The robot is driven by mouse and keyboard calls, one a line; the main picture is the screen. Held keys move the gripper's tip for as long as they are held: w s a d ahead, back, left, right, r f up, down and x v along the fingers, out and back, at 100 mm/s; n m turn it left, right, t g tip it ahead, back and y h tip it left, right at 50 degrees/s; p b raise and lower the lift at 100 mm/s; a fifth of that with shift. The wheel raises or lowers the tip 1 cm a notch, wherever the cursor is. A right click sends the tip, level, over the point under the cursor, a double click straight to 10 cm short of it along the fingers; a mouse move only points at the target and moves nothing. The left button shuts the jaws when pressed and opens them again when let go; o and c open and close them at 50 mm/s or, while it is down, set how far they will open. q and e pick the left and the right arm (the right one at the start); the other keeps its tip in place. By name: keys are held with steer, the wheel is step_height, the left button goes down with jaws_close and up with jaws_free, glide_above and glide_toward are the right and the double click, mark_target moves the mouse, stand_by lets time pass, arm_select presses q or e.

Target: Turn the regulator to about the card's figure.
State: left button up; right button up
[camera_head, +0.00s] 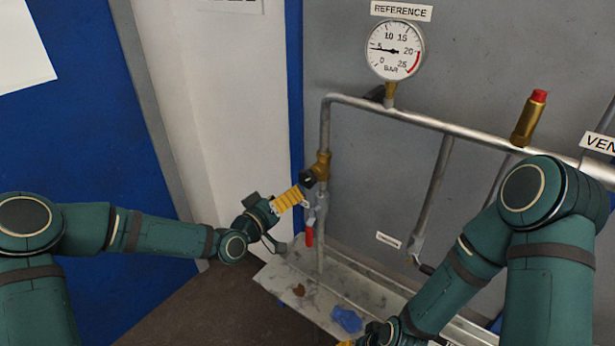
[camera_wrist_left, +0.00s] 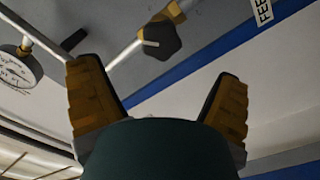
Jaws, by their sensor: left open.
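The regulator (camera_head: 308,178) has a black knob on a brass body, on the left vertical pipe. In the left wrist view the knob (camera_wrist_left: 160,41) shows beyond the fingertips, apart from them. My left gripper (camera_head: 294,198) is open and empty, just left of and below the knob. Its two yellow fingers (camera_wrist_left: 160,85) stand wide apart in the wrist view. The REFERENCE gauge (camera_head: 396,50) reads near 5 bar. I cannot identify a card with a readable figure. My right gripper (camera_head: 348,342) is mostly cut off at the bottom edge.
A red-handled valve (camera_head: 309,237) hangs below the regulator. A brass fitting with a red cap (camera_head: 530,117) stands on the horizontal pipe (camera_head: 450,128). A stained tray (camera_head: 285,275) with a blue rag (camera_head: 347,319) lies below. A blank white sheet (camera_head: 22,48) is at upper left.

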mark_target(305, 181)
arm_select(q)
steer(key=p+x, duration=0.1)
steer(key=x, duration=0.8)
steer(key=c, duration=1.2)
